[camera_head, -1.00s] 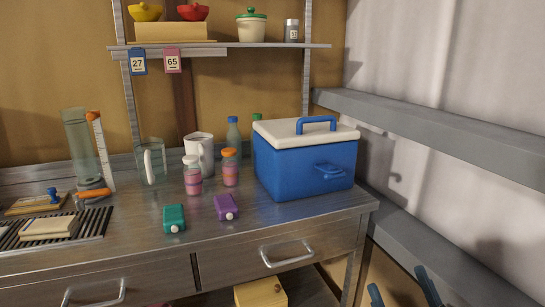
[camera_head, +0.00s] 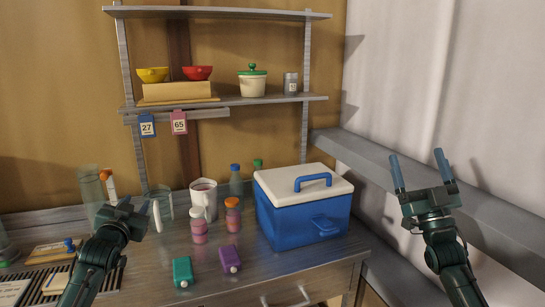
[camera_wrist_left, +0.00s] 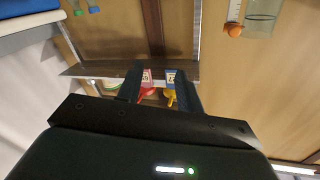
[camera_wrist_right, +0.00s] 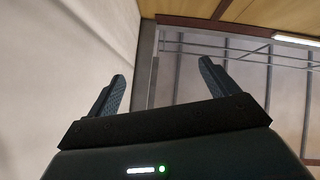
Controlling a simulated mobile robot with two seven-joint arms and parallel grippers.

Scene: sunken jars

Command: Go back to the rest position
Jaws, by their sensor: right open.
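My left gripper (camera_head: 134,204) is raised over the left part of the workbench, in front of the clear glassware. In the left wrist view its fingers (camera_wrist_left: 159,78) stand apart with nothing held between them; the shelf shows beyond. My right gripper (camera_head: 418,172) is raised at the right, in front of the grey ledge and pale wall, fingers pointing up. It is open and empty, as the right wrist view (camera_wrist_right: 160,72) also shows. Both grippers are clear of the blue cooler (camera_head: 290,222), which stands on the bench between them with its white lid shut.
On the workbench (camera_head: 215,283) stand two pink jars (camera_head: 199,232), (camera_head: 232,222), a white mug (camera_head: 203,196), a teal case (camera_head: 182,271) and a purple case (camera_head: 230,259). A shelf (camera_head: 290,98) above holds bowls and a green-lidded pot (camera_head: 252,82). A grey ledge (camera_head: 370,160) runs along the right wall.

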